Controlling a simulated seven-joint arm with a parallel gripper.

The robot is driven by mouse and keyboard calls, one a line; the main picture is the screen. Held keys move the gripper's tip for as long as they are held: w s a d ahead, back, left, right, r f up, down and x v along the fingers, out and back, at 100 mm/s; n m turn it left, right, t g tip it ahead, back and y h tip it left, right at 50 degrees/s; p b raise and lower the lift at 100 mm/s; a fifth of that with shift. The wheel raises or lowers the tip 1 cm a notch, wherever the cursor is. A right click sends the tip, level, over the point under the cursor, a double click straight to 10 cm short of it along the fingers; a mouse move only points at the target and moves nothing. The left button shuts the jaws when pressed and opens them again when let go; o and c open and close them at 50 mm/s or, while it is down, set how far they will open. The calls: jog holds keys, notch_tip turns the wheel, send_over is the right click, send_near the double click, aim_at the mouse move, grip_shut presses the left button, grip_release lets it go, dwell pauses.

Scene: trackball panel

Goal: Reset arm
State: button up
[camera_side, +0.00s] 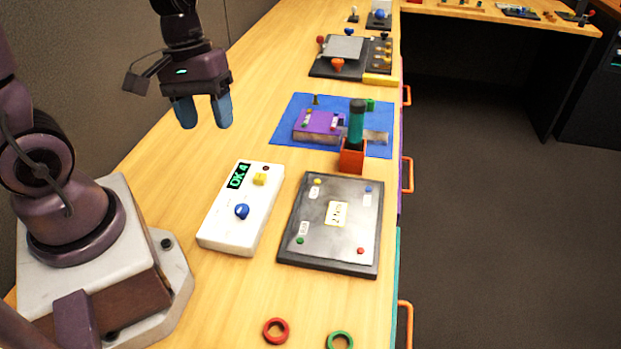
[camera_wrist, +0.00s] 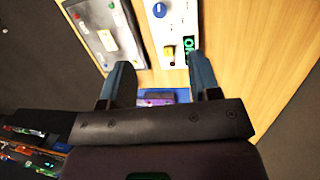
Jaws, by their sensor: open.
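My gripper (camera_side: 203,112) is open and empty, with its two blue fingers pointing down. It hangs above the table at the upper left of the side view, clear of every object. In the wrist view my gripper (camera_wrist: 160,80) shows its two fingers apart with nothing between them. The white trackball panel (camera_side: 222,235) lies on the table to the right of my base. It has a blue ball (camera_side: 242,211), a yellow button (camera_side: 260,179) and a green-lit display (camera_side: 239,175) reading "OK 4". The panel (camera_wrist: 178,15) also shows at the top of the wrist view.
A dark board (camera_side: 320,242) with coloured pegs lies right of the panel. Behind it are a blue mat (camera_side: 285,134) with a purple box (camera_side: 319,121), and a red holder (camera_side: 352,155) with a teal-and-black upright. A red ring (camera_side: 276,331) and green ring (camera_side: 340,341) lie in front.

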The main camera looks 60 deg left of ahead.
jog(key=s+d+r+m+t+y, duration=0.1)
jog(key=d+r+m+t, duration=0.1)
jog(key=r+m, duration=0.2)
jog(key=s+d+r+m+t+y, duration=0.1)
jog(key=d+r+m+t, duration=0.2)
jog(key=r, duration=0.5)
jog(key=shift+s+m+t, duration=0.3)
jog(key=shift+s+m, duration=0.1)
jog(key=shift+m, duration=0.3)
jog(key=shift+r, duration=0.1)
